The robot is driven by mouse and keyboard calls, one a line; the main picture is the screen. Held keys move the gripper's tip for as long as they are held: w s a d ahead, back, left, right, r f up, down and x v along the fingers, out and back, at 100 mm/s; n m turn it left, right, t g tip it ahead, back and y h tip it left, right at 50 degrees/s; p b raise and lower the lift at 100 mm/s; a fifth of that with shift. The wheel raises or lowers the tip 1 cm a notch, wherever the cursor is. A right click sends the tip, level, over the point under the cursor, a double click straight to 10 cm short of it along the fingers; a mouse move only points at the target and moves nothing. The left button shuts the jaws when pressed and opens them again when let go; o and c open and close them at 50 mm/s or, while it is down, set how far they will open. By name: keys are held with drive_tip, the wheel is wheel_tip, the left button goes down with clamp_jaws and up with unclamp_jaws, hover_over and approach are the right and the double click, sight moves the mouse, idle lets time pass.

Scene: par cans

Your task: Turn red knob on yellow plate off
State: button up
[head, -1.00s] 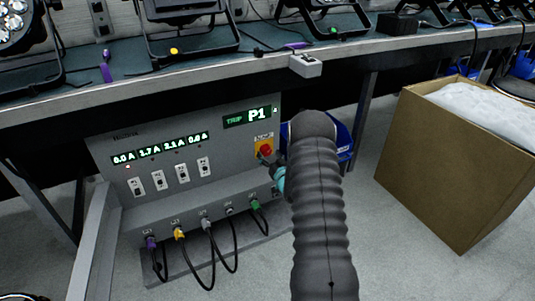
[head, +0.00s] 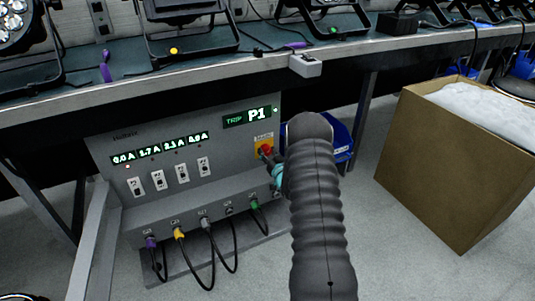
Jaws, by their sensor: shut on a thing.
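The red knob (head: 266,149) sits on the yellow plate (head: 260,142) at the upper right of the grey panel's face. My gripper (head: 269,156) is at the knob, its dark fingers shut on it from the lower right. My arm comes up from the bottom of the picture and hides the space to the right of the plate. The fingers cover part of the knob, so its exact angle cannot be read.
The grey panel (head: 120,170) has several white switches, green readouts and a display reading "TRIP P1" (head: 257,115). Coloured cables plug in along its lower ledge. The workbench edge (head: 200,79) overhangs the panel. A cardboard box (head: 430,165) stands on the right.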

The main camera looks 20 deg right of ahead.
drive_tip(key=shift+f+n+b, duration=0.15)
drive_tip(key=shift+n+b, duration=0.15)
drive_tip(key=shift+b, duration=0.15)
drive_tip(key=shift+f+n+b, duration=0.1)
drive_tip(key=shift+n+b, duration=0.8)
drive_tip(key=shift+b, duration=0.35)
drive_tip(key=n, duration=0.2)
drive_tip(key=n+b, duration=0.1)
drive_tip(key=n, duration=0.1)
drive_tip(key=shift+r+n, duration=0.2)
drive_tip(key=shift+n, duration=0.1)
drive_tip(key=n, duration=0.5)
drive_tip(key=shift+a+n+t+y, duration=0.1)
drive_tip(key=shift+n+t+y, duration=0.2)
drive_tip(key=shift+n, duration=0.1)
drive_tip(key=n, duration=0.5)
drive_tip(key=shift+f+n+y, duration=0.1)
drive_tip(key=shift+n+y, duration=0.2)
drive_tip(key=shift+n, duration=0.1)
drive_tip(key=o, duration=1.2)
drive_tip(key=shift+w, duration=0.1)
drive_tip(key=shift+c, duration=0.2)
